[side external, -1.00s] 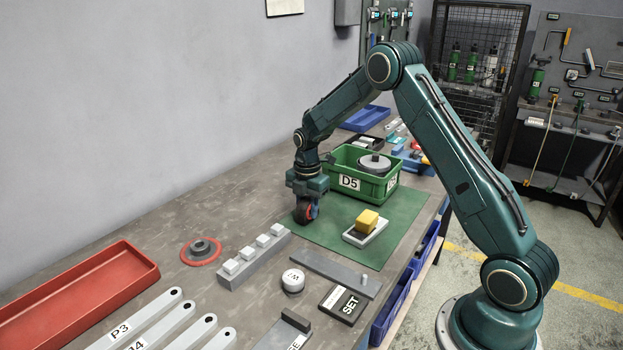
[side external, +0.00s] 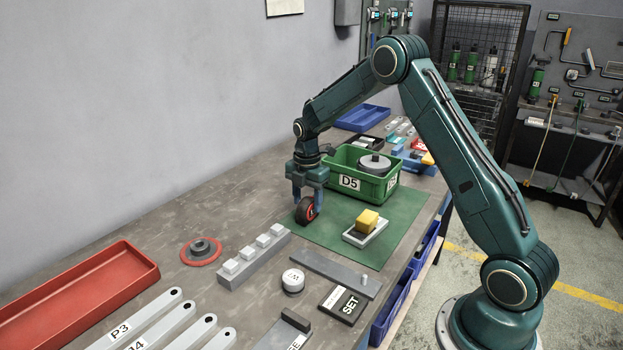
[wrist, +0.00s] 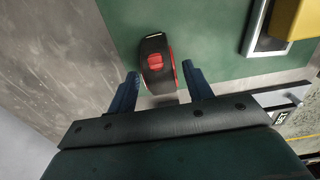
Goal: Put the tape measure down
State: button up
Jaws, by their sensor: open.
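The tape measure (side external: 306,210) is black with a red face. It stands on the left edge area of the green mat (side external: 337,240). In the wrist view the tape measure (wrist: 156,65) shows its black case and a red patch, with bare mat around it. My gripper (side external: 307,200) is above and around it, with its blue fingers spread. In the wrist view my gripper (wrist: 160,82) has one finger on each side of the tape measure, with a visible gap on both sides. The gripper holds nothing.
A yellow block on a grey-white base (side external: 366,222) sits on the mat to the right. A green D5 bin (side external: 349,183) stands just behind. A grey bar with several white blocks (side external: 254,256) and a red disc piece (side external: 201,250) lie in front to the left.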

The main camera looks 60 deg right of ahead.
aim_at(307, 201)
notch_tip(307, 201, up, 10)
jog(key=shift+f, duration=0.2)
dwell(0.5)
jog(key=s+a+r+m+t, duration=0.3)
jog(key=s+a+r+m, duration=0.6)
jog(key=s+r, duration=0.4)
jog(key=s+a+m+t, duration=0.1)
jog(key=s+a+m, duration=0.2)
jog(key=s, duration=0.6)
jog(key=s+a+m+t, duration=0.1)
jog(key=s+a+m, duration=0.3)
jog(key=s, duration=0.5)
jog(key=shift+f+m+t, duration=0.2)
jog(key=shift+m+t, duration=0.1)
jog(key=shift+m, duration=0.7)
